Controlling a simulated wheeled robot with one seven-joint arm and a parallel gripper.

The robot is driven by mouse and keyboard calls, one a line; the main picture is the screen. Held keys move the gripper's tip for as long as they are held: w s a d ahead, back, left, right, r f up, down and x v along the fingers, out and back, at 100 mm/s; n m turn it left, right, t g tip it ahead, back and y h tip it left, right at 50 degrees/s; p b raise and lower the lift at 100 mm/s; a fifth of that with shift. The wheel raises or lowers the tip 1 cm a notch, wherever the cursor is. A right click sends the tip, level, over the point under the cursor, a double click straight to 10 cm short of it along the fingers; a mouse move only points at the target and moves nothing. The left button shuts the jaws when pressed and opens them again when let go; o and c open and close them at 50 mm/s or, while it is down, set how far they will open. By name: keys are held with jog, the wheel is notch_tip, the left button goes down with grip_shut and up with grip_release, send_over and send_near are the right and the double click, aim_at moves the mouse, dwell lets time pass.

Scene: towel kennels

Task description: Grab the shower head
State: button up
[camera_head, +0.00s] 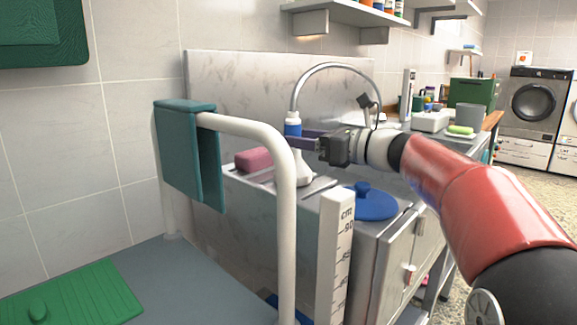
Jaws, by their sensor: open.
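The shower head (302,171) stands upright on the grey counter, its white, wide end down. It has a blue collar (293,129) near the top, and a grey hose (328,66) arches up from it and down to the right. My gripper (297,140) reaches in from the right at the height of its neck, just below the blue collar. The dark fingers are open and overlap the neck in this view. I cannot tell whether they touch it or straddle it fully. Part of the neck is hidden behind the fingers.
A white rail (285,200) with a green towel (186,150) stands in front at left. A white measuring post (334,255) rises before the counter. A pink block (254,160) and a blue lid (370,204) lie near the shower head. A shelf (345,14) hangs above.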

jog(key=x, duration=0.5)
jog(key=shift+r, duration=0.15)
grip_shut()
